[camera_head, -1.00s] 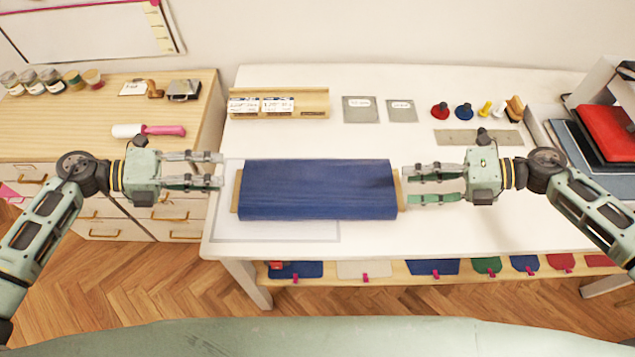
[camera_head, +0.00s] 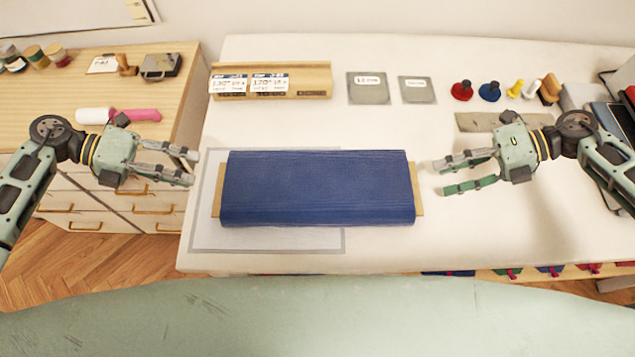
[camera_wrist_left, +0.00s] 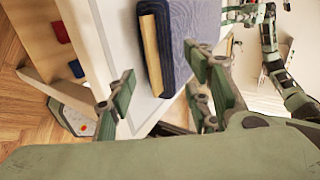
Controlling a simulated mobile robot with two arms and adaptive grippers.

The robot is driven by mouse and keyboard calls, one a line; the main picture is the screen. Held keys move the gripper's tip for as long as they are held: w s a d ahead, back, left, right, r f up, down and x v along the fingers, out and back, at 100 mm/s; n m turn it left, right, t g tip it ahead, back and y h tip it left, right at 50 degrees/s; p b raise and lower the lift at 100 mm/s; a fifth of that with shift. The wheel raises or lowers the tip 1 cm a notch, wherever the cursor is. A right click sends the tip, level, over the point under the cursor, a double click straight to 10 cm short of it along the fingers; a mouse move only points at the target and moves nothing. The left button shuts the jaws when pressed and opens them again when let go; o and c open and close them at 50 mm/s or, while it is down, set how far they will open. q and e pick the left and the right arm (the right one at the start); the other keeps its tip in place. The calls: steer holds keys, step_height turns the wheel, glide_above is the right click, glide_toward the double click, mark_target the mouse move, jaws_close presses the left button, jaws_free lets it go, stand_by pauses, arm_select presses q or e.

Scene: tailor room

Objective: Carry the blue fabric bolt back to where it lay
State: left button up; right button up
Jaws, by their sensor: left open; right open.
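The blue fabric bolt (camera_head: 318,188) lies flat on the white table (camera_head: 395,252), with the ends of its wooden board showing left and right. It covers part of a grey-bordered rectangle (camera_head: 210,234) on the tabletop and reaches past its right side. My left gripper (camera_head: 192,166) is open and empty, just left of the bolt and apart from it. In the left wrist view the bolt (camera_wrist_left: 192,28) is beyond the open left fingers (camera_wrist_left: 165,95). My right gripper (camera_head: 460,176) is open and empty, a little right of the bolt's right end.
A wooden rack with cards (camera_head: 310,82) and two grey plates (camera_head: 368,88) stand behind the bolt. Red and blue pieces (camera_head: 462,91) and a grey strip (camera_head: 478,121) are at the back right. A drawer cabinet (camera_head: 85,190) stands left. The front table strip is clear.

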mark_target(217, 187)
arm_select(q)
steer(key=shift+w, duration=0.15)
arm_select(e)
steer(key=shift+w, duration=0.15)
arm_select(q)
steer(key=shift+s+r, duration=0.1)
steer(key=shift+s, duration=0.15)
arm_select(e)
steer(key=shift+s+r, duration=0.1)
steer(key=shift+s, duration=0.15)
arm_select(q)
steer(key=shift+s+d, duration=0.15)
arm_select(e)
steer(key=shift+s+a, duration=0.15)
arm_select(q)
steer(key=shift+d+f, duration=0.2)
steer(key=shift+d, duration=0.1)
arm_select(e)
steer(key=shift+a, duration=0.3)
arm_select(q)
steer(key=shift+x, duration=3.45)
arm_select(e)
steer(key=shift+x, duration=3.55)
arm_select(q)
steer(key=shift+c, duration=0.6)
arm_select(e)
steer(key=shift+d, duration=0.1)
steer(key=shift+c, duration=0.5)
